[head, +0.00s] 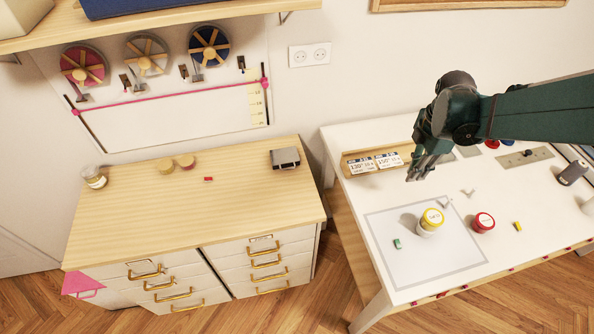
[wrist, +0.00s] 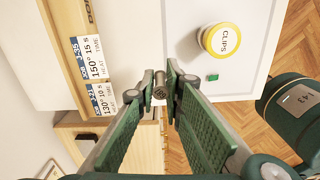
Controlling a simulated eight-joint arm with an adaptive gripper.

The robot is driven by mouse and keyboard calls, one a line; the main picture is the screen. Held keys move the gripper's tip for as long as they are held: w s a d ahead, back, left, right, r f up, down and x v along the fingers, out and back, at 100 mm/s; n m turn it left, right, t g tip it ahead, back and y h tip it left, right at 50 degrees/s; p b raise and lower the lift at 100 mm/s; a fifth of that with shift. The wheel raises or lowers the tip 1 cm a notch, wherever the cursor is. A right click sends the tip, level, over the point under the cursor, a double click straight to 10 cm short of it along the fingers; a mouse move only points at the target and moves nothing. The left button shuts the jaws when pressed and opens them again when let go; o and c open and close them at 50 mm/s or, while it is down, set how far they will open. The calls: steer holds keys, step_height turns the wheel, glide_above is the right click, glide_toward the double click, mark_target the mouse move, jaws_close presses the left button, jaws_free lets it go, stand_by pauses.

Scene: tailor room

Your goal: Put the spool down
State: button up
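My gripper (head: 420,172) hangs over the white table near its back left, beside the wooden strip with temperature cards. In the wrist view, its fingertips (wrist: 160,84) are close together on a small grey metallic piece with a round, dark-centred end, seemingly the spool (wrist: 159,92). The fingers hide most of it, and I cannot make it out in the head view. The piece is near the table's edge in the wrist view. Its height above the surface is unclear.
A yellow-lidded clips jar (head: 430,222) and a green piece (head: 397,244) are on the outlined mat (head: 411,276). A red-lidded jar (head: 483,222) stands right of it. The wooden card strip (head: 349,163) is close to my gripper. The wooden cabinet top (head: 240,200) has free room.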

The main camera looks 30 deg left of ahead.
steer(key=s+a+n, duration=0.2)
steer(key=a+n, duration=0.3)
steer(key=a, duration=1.2)
steer(key=n+b, duration=0.2)
steer(key=n, duration=0.3)
glide_above(301, 184)
step_height(301, 184, down, 7)
steer(key=shift+s+f, duration=0.1)
steer(key=shift+f, duration=3.05)
steer(key=shift+f, duration=0.1)
steer(key=shift+f, duration=1.8)
steer(key=shift+f, duration=0.15)
